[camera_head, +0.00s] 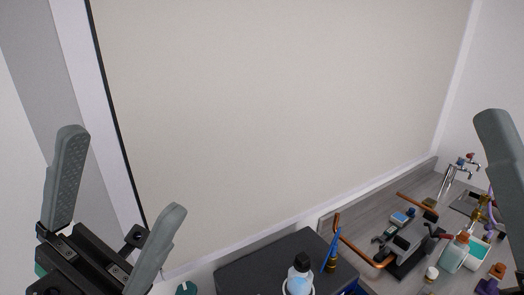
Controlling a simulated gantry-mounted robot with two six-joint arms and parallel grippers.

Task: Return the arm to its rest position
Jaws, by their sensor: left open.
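My left gripper (121,172) is at the lower left, raised in front of the pale wall. Its two grey fingers stand wide apart with nothing between them. My right gripper shows at the right edge as one grey finger (500,150), in front of the bench. Its other finger is outside the picture, so I cannot tell how far its jaws are apart. The rest of both arms is cut off by the picture edges.
A grey bench (335,219) runs along the lower right. The pale wall panel (280,100) is bare.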

